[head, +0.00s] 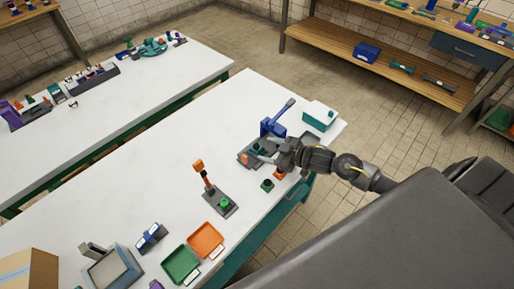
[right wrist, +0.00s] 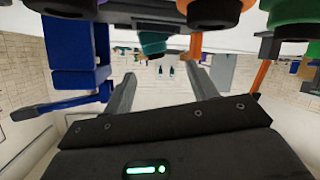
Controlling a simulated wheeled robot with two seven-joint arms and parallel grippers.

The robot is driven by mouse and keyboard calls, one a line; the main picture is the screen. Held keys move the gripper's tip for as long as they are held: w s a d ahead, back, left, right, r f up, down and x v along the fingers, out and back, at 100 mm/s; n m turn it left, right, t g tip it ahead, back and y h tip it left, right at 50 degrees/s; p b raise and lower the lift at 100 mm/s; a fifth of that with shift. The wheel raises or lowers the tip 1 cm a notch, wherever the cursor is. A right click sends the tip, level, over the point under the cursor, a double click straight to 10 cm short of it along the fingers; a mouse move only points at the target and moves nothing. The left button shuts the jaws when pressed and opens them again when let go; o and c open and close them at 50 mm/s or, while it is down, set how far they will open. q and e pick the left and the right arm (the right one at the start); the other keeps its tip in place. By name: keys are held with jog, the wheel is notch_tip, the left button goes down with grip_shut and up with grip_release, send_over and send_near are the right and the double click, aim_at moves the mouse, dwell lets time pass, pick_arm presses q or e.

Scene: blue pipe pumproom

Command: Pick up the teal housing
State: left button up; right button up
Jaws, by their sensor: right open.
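The teal housing (head: 257,149) appears as a small teal piece at the grey base of the blue lever press (head: 273,122), on the white table. In the right wrist view a teal ribbed round piece (right wrist: 152,43) shows just beyond the space between the fingers. My right gripper (head: 264,157) is close beside it, reaching in from the right. In the right wrist view the fingers (right wrist: 161,75) are apart with nothing between them. The gripper partly covers the grey base in the head view. My left gripper is not in view.
A teal-and-white box (head: 320,116) stands behind the press. A green piece (head: 267,185) and an orange piece (head: 279,174) are near my right wrist. An orange-handled press (head: 204,179), an orange tray (head: 206,240) and a green tray (head: 180,264) stand nearer. The table's middle is clear.

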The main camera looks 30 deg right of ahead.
aim_at(257, 146)
jog(key=shift+w, duration=0.2)
jog(key=p+x, duration=0.1)
jog(key=x, duration=0.4)
jog(key=shift+d+f+p, duration=0.1)
jog(key=shift+d+p, duration=0.1)
jog(key=shift+p, duration=0.2)
jog(key=shift+s, duration=0.1)
jog(key=shift+c, duration=0.8)
jog(key=c, duration=1)
jog(key=shift+r+b, duration=0.35)
jog(key=shift+r, duration=0.2)
jog(key=s+d+r+b, duration=0.3)
jog(key=s+d+r, duration=0.5)
jog(key=s+r, duration=0.3)
jog(key=shift+s+r, duration=0.2)
jog(key=shift+r, duration=0.25)
